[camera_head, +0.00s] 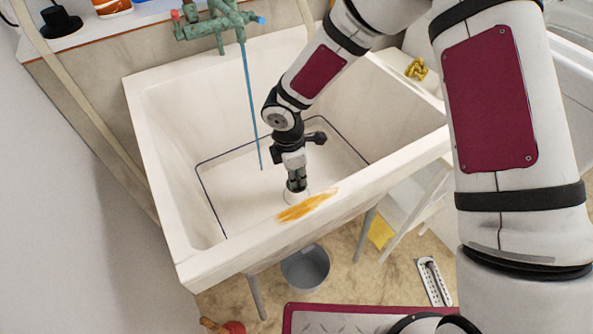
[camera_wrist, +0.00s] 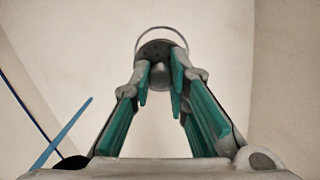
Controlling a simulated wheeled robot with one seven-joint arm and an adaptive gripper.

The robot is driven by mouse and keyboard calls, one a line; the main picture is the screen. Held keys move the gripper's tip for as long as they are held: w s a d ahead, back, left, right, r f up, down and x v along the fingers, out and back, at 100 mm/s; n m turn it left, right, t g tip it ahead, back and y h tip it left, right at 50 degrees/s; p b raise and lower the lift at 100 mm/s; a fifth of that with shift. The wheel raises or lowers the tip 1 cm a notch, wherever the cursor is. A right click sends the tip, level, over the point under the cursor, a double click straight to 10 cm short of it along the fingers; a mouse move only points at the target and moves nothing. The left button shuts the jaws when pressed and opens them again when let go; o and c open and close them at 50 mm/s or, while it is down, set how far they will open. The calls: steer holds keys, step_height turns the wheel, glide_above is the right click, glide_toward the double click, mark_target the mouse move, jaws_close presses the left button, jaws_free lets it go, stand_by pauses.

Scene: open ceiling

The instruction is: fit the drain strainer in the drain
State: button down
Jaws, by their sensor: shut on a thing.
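My gripper (camera_head: 297,186) reaches down into the white sink (camera_head: 178,130), close to its front wall. In the wrist view, the gripper's teal-lined fingers (camera_wrist: 160,82) are shut on the round grey knob of the drain strainer (camera_wrist: 157,48). The strainer's dark perforated disc shows just beyond the fingertips. A thin pale ring, which looks like the rim of the drain (camera_wrist: 160,28), curves around the disc's far side. Its near side is hidden by the fingers. I cannot tell whether the disc is seated in it or above it. The head view shows a pale round edge below the fingers.
A green tap (camera_head: 215,22) stands behind the sink, with a thin blue stream (camera_head: 251,100) falling left of my gripper. An orange stain (camera_head: 306,206) marks the front rim. A grey bucket (camera_head: 306,267) stands on the floor below. The sink's left side is clear.

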steer(key=shift+f+b, duration=1.5)
steer(key=shift+f, duration=0.7)
steer(key=shift+f+b, duration=0.75)
steer(key=shift+f, duration=0.05)
steer(key=c, duration=1.5)
jaws_free()
steer(key=shift+o, duration=0.2)
steer(key=r, duration=0.4)
steer(key=a+r, duration=0.1)
steer(key=r, duration=0.7)
steer(key=shift+s+a, duration=0.15)
steer(key=shift+s, duration=0.2)
